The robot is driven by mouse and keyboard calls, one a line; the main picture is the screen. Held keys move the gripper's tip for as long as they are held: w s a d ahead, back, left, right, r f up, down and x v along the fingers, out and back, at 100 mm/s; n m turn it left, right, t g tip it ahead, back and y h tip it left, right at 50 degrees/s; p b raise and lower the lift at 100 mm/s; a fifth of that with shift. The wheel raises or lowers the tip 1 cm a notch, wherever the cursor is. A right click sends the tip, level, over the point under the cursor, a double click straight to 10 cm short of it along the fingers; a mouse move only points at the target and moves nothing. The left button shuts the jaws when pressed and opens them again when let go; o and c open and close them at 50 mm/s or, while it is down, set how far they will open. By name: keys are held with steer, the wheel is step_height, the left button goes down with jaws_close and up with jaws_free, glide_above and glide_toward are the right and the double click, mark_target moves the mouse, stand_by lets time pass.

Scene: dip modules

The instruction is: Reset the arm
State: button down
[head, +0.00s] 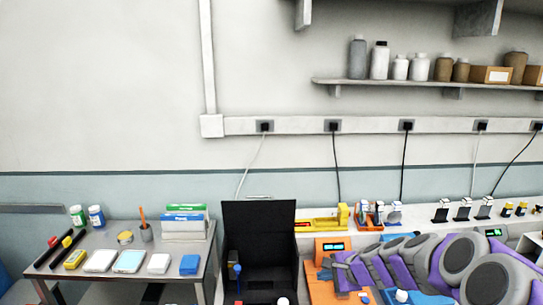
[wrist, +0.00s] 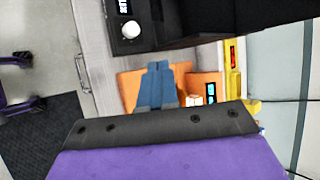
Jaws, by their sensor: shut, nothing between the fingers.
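My gripper (wrist: 159,68) shows in the wrist view as two blue-grey fingers lying together, with nothing between them. The fingers are over an orange mat (wrist: 128,88) on the bench; I cannot tell how high above it they are. In the head view my purple and grey arm fills the lower right, reaching in from the right edge. The gripper's fingertips are hard to make out there.
A black open-backed unit (head: 259,232) stands left of my arm. An orange device (head: 332,247) with a lit display and a yellow device (head: 318,225) stand behind. A metal side table (head: 125,280) with small boxes is at left. Bottles line a wall shelf (head: 430,84).

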steer(key=s+a+r+n+g, duration=0.2)
steer(key=s+a+n, duration=0.3)
steer(key=s, duration=0.4)
steer(key=s+a+r+n+g, duration=0.3)
steer(key=s+a+n, duration=0.15)
steer(key=s, duration=0.55)
steer(key=s+d+n+g+h, duration=0.2)
steer(key=s+d+n+h, duration=0.1)
steer(key=s, duration=0.8)
steer(key=s+d+f+n+g+h, duration=0.1)
steer(key=s+d+n+h, duration=0.2)
steer(key=s, duration=0.9)
steer(key=shift+s+d+g, duration=0.15)
steer(key=shift+d+g, duration=0.25)
steer(key=shift+d, duration=0.45)
